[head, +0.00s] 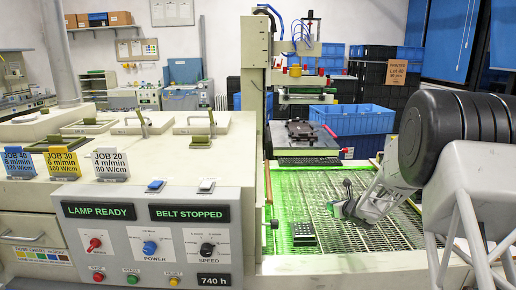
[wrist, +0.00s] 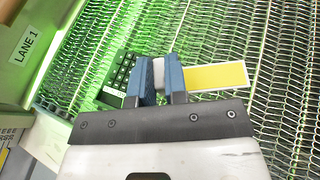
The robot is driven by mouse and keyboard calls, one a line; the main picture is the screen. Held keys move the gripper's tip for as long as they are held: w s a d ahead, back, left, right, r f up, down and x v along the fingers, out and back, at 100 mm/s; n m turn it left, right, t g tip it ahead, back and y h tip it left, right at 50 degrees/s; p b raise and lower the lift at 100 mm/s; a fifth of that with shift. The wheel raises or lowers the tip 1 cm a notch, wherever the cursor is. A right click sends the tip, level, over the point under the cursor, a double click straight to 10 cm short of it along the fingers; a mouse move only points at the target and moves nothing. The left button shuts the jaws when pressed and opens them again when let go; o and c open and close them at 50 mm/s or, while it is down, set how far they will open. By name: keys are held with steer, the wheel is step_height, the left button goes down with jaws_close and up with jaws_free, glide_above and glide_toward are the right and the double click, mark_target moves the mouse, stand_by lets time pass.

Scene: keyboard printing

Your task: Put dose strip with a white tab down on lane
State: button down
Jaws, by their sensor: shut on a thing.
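My gripper (head: 343,208) is over the green-lit mesh belt, and its two blue fingers also show in the wrist view (wrist: 160,78). They are shut on a pale piece that looks like the white tab of the dose strip (wrist: 215,77). The strip's yellow, white-edged face sticks out to the right of the fingers; part is hidden behind them. I cannot tell whether the strip touches the belt. The lane is the wire mesh belt (head: 360,238), with a "LANE 1" label (wrist: 27,47) on the side wall at left in the wrist view.
A dark keypad (head: 303,233) lies on the belt just left of my gripper; it also shows in the wrist view (wrist: 120,74). A black keyboard (head: 308,161) is at the belt's far end. The panel (head: 195,212) reads "BELT STOPPED". Mesh to the right is free.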

steer(key=w+a+f+m+h, duration=0.2)
steer(key=w+a+h, duration=0.1)
steer(key=w, duration=0.4)
steer(key=w+a+f+m+t+h, duration=0.1)
steer(key=w+a+f+m+h, duration=0.1)
steer(key=w, duration=0.6)
steer(key=shift+w+a+f+m+h, duration=0.3)
steer(key=shift+a+f+m+h, duration=0.1)
steer(key=shift+a+f+m, duration=0.25)
steer(key=shift+d, duration=0.1)
steer(key=shift+s+n, duration=0.2)
steer(key=shift+n, duration=0.05)
